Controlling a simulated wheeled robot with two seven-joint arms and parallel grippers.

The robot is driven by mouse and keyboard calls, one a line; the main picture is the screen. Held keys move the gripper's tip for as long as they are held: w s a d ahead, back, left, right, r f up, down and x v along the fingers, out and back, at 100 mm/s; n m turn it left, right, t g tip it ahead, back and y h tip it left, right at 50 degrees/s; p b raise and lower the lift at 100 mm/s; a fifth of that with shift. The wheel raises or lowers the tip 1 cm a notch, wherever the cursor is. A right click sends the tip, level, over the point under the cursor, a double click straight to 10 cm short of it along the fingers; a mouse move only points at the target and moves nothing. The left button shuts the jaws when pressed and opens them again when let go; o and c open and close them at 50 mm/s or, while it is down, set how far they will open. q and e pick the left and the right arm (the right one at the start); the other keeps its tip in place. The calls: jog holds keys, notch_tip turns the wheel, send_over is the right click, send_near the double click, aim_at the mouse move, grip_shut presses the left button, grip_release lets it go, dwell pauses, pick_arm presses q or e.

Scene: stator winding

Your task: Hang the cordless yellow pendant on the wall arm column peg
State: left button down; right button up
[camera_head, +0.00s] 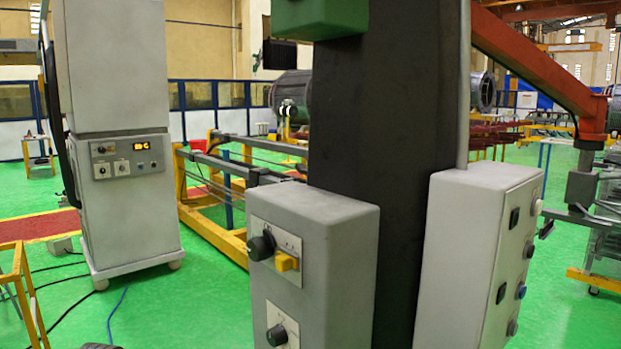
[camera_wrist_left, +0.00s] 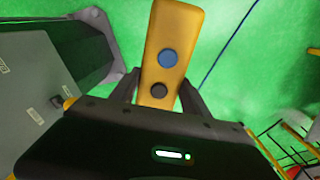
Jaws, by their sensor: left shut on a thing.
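The yellow pendant (camera_wrist_left: 176,32), with a blue and a dark button on its face, is between the fingers of my left gripper (camera_wrist_left: 159,76) in the left wrist view. The gripper is shut on its lower part, and the pendant's far end sticks out over the green floor. The dark wall arm column (camera_head: 372,125) stands upright in the head view, right of centre. I cannot make out a peg on it. The pendant does not show in the head view. My right gripper is in neither view.
Grey control boxes flank the column, one at left (camera_head: 335,225) with knobs and a yellow switch, one at right (camera_head: 463,255). A white cabinet (camera_head: 130,215) stands at left. In the left wrist view, a grey box (camera_wrist_left: 35,110) is close at left.

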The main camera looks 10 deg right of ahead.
pick_arm(q)
jog(key=s+f, duration=0.4)
jog(key=f, duration=1)
jog(key=shift+f+p, duration=0.25)
jog(key=shift+p, duration=0.05)
